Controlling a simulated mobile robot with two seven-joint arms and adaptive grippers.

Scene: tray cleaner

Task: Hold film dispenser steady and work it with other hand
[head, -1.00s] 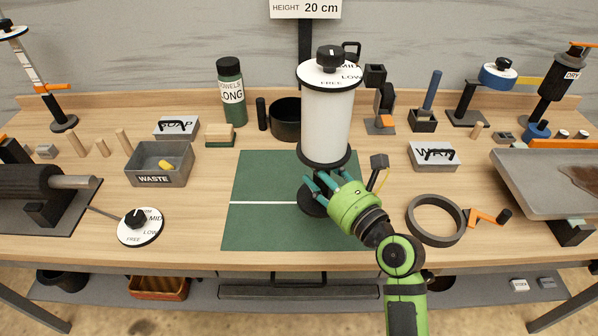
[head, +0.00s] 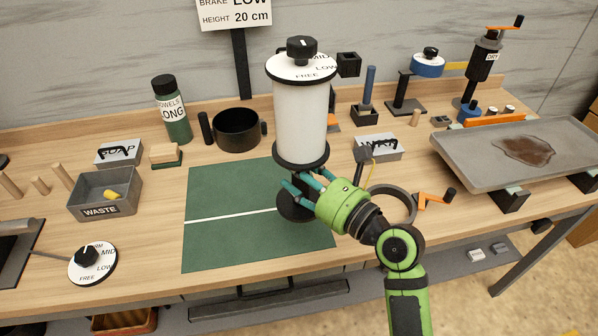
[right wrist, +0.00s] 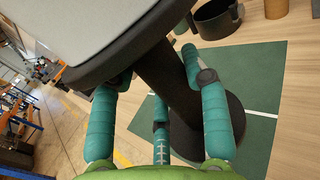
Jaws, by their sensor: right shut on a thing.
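The film dispenser (head: 300,122) stands upright over the green mat: a white roll between black discs, with a white dial plate and black knob (head: 301,48) on top. Its dial plate shows partly cut-off words, including LOW and FREE. My right gripper (head: 300,190) is shut around the dark post below the roll, just above the round black base (head: 294,208). In the right wrist view, teal fingers close around the post (right wrist: 168,80), and the base (right wrist: 215,128) is over the mat. My left gripper is not in view.
A sign (head: 236,14) reads BRAKE LOW, HEIGHT 20 cm. A waste bin (head: 104,194) and another dial (head: 92,263) are at left. A dark ring (head: 395,206), an orange crank (head: 432,202) and a grey tray (head: 500,165) are at right. The mat's left part (head: 220,195) is clear.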

